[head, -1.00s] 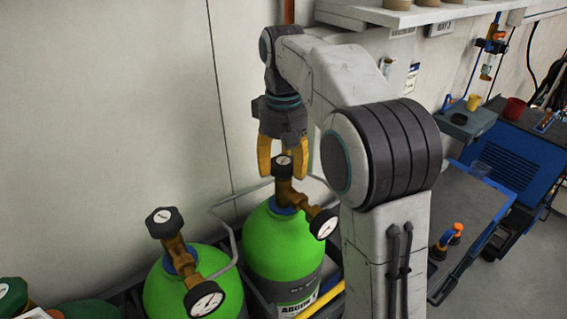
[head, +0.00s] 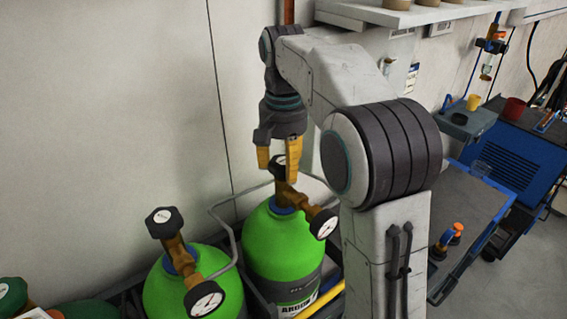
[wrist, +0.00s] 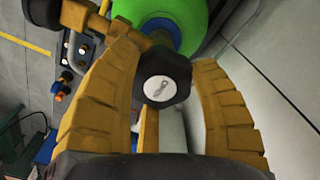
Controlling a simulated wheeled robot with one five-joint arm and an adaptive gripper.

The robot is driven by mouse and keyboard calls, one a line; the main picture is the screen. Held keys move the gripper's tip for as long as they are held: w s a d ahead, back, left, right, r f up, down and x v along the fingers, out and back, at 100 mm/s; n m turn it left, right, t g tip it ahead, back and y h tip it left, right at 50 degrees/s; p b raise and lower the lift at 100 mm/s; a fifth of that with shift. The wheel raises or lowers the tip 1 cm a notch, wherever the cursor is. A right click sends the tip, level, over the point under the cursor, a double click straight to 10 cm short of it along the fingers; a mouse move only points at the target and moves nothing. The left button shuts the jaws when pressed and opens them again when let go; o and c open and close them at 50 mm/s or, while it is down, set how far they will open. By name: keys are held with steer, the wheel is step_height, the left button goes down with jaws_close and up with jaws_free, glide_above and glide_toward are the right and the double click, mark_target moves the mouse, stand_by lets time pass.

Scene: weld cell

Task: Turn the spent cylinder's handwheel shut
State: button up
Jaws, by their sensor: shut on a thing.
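Two green gas cylinders stand side by side in the head view, a left one (head: 215,270) and a right one (head: 282,248), which bears an "ARGON" label. Each has a brass valve, a dark handwheel and a round gauge. My gripper (head: 279,169) points down over the right cylinder, its yellow fingers shut around that cylinder's black handwheel (wrist: 162,82). The right handwheel (head: 279,161) is partly hidden by the fingers in the head view. The left handwheel (head: 164,222) is untouched. I cannot tell from the gauges which cylinder is spent.
A grey rail (head: 222,226) runs around the cylinders. The right gauge (head: 323,224) juts out below my gripper, and the left gauge (head: 204,299) faces forward. A wall stands close behind. A shelf (head: 380,14) hangs at the back, and a blue cart (head: 515,160) is at the right.

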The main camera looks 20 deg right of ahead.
mark_target(284, 161)
steer(key=shift+f, duration=0.1)
steer(key=o, duration=1.2)
steer(key=shift+r, duration=3.8)
